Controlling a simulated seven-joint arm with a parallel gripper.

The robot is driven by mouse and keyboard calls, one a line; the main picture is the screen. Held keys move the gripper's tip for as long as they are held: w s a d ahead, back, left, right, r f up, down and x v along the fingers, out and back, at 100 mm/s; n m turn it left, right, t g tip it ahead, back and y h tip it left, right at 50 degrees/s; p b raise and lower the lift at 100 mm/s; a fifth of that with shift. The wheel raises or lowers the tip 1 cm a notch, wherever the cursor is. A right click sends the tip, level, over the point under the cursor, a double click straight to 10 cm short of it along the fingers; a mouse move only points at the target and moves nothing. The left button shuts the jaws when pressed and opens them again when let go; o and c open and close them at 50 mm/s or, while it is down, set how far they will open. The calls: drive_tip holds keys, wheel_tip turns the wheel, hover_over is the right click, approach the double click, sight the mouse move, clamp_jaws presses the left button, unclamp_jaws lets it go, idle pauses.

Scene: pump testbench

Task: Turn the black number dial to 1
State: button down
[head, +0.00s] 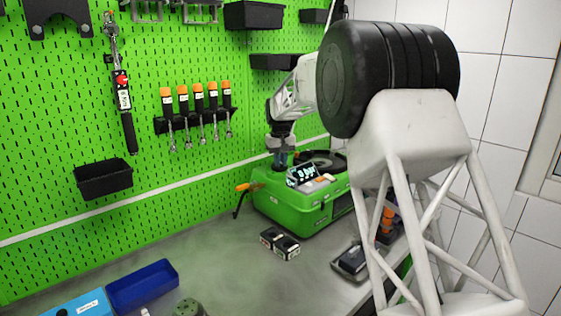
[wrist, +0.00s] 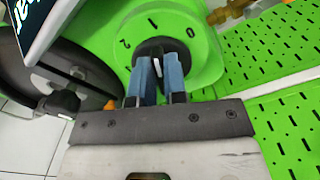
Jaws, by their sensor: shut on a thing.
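The black number dial (wrist: 150,47) sits on the green face of the pump testbench (head: 290,208), with the numbers 2, 1 and 0 printed around it. My gripper (wrist: 159,68) is shut on the dial, its blue fingers on both sides of the raised grip. A white mark on the grip shows between the fingers and lines up roughly with the 1; its exact angle is partly hidden by the fingers. In the head view my gripper (head: 281,159) reaches down onto the back left of the testbench, and the dial is hidden there.
A tilted display (head: 302,175) stands close beside the dial. A green pegboard wall (head: 60,180) with tools and black bins rises behind. A crank with an orange handle (head: 243,187) sticks out at left. Black boxes (head: 280,243) and a blue tray (head: 142,287) lie on the bench.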

drive_tip(key=c, duration=1.2)
unclamp_jaws()
drive_tip(key=shift+o, duration=0.2)
drive_tip(key=shift+r, duration=3.9)
